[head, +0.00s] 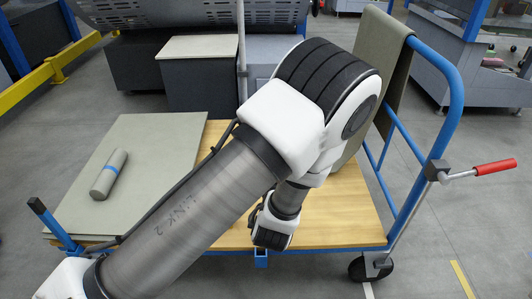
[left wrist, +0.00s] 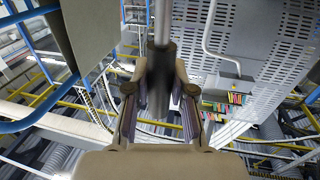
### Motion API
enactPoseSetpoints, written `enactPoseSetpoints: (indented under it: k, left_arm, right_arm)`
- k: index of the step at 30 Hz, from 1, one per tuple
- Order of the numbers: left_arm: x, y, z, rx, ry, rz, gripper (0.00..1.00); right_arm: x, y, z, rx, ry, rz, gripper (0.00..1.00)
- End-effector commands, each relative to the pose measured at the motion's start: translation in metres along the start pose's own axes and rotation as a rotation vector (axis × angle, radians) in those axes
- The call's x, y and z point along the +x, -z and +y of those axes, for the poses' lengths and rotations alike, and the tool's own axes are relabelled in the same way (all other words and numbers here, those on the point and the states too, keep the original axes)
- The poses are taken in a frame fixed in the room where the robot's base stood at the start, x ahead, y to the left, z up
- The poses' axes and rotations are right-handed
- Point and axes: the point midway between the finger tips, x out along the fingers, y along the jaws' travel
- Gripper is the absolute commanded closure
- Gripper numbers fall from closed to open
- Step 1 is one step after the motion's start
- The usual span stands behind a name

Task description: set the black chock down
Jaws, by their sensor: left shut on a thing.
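In the left wrist view my left gripper (left wrist: 159,108) is shut on a dark upright piece, which I take to be the black chock (left wrist: 159,70). A grey rod stands in line above it. The lower part of the dark piece runs down between the fingers, and its full shape cannot be seen. In the head view my left arm crosses the middle and bends down over the cart (head: 350,222). My left gripper and the chock cannot be made out there. My right gripper is in neither view.
The blue-framed cart has a wooden deck. A machine (head: 190,15) stands behind.

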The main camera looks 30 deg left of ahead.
Motion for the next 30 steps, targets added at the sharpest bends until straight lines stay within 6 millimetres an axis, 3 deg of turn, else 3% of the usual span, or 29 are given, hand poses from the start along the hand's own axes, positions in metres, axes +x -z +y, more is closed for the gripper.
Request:
enactPoseSetpoints:
  k: [8, 21, 30]
  left_arm:
    - [0.024, -0.003, -0.015, -0.004, 0.003, 0.003, 1.0]
    - [0.093, -0.011, -0.058, -0.005, 0.004, 0.004, 1.0]
    - [0.11, -0.011, -0.067, -0.001, 0.001, 0.003, 1.0]
  right_arm:
    - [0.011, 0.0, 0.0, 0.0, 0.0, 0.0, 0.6]
    - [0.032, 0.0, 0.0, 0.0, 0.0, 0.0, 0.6]
    - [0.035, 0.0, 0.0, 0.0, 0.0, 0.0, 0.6]
